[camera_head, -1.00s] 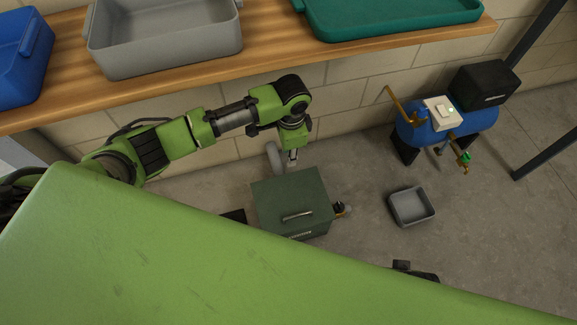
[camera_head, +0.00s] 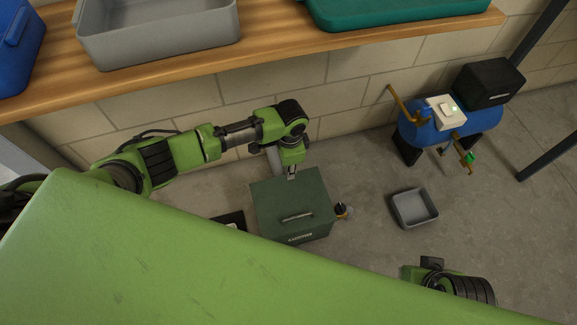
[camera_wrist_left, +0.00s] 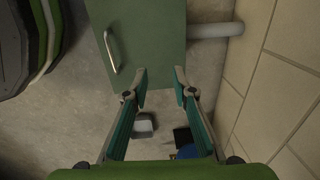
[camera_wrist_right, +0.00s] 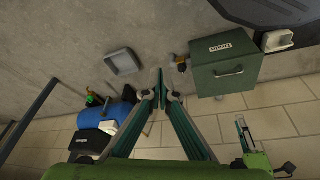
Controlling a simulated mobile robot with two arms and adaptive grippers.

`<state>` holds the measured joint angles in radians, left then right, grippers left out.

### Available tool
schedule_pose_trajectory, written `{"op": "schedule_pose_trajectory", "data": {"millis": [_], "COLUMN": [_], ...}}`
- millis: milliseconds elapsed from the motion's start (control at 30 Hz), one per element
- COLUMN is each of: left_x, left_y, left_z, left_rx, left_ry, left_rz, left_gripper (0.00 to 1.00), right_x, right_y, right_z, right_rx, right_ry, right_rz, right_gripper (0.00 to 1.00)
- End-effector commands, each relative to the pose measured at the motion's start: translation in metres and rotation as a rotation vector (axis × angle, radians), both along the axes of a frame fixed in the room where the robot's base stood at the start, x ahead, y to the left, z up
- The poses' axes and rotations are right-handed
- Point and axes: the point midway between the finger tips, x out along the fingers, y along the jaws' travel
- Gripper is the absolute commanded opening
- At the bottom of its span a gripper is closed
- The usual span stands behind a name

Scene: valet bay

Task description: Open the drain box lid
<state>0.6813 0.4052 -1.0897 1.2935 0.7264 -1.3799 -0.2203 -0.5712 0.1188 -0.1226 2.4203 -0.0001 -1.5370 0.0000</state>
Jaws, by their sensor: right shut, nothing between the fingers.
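The drain box (camera_head: 275,198) is a dark green box on the floor by the wall, its lid down, with a metal handle (camera_head: 297,216) and a label along the near edge. It also shows in the left wrist view (camera_wrist_left: 150,30) and the right wrist view (camera_wrist_right: 212,77). My left gripper (camera_wrist_left: 160,80) is open and empty, with the box edge between and beyond its fingers. In the head view it is at the box's far edge; contact cannot be told. My right gripper (camera_wrist_right: 162,80) is shut and empty, apart from the box.
A grey tray (camera_head: 398,208) lies on the floor right of the box. A blue compressor tank (camera_head: 480,122) stands behind it. A small fitting (camera_head: 342,210) sits at the box's right side. A wooden shelf (camera_head: 270,55) with bins runs above.

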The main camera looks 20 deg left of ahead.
Motion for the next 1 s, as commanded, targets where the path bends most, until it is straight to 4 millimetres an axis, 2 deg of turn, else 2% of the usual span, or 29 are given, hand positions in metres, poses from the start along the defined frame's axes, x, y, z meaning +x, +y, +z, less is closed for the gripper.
{"op": "schedule_pose_trajectory", "data": {"millis": [133, 233, 467, 567, 667, 767, 1000], "left_x": [0.0, 0.0, 0.0, 0.0, 0.0, 0.0, 0.0], "left_y": [0.0, 0.0, 0.0, 0.0, 0.0, 0.0, 0.0], "left_z": [0.0, 0.0, 0.0, 0.0, 0.0, 0.0, 0.0], "left_rx": [0.0, 0.0, 0.0, 0.0, 0.0, 0.0, 0.0], "left_ry": [0.0, 0.0, 0.0, 0.0, 0.0, 0.0, 0.0], "left_rz": [0.0, 0.0, 0.0, 0.0, 0.0, 0.0, 0.0], "left_gripper": [0.25, 0.0, 0.0, 0.0, 0.0, 0.0, 0.0], "right_x": [0.0, 0.0, 0.001, 0.006, 0.018, 0.036, 0.072], "right_y": [0.0, 0.0, 0.0, 0.007, 0.024, 0.05, 0.128], "right_z": [0.0, 0.0, 0.0, -0.003, -0.01, -0.02, -0.048], "right_rx": [0.0, 0.0, -0.001, -0.008, -0.034, -0.086, -0.301], "right_ry": [0.0, 0.0, -0.001, -0.012, -0.037, -0.081, -0.229], "right_rz": [0.0, 0.0, 0.004, 0.057, 0.196, 0.424, 1.109], "right_gripper": [0.0, 0.0, 0.0, 0.0, 0.0, 0.0, 0.0]}}
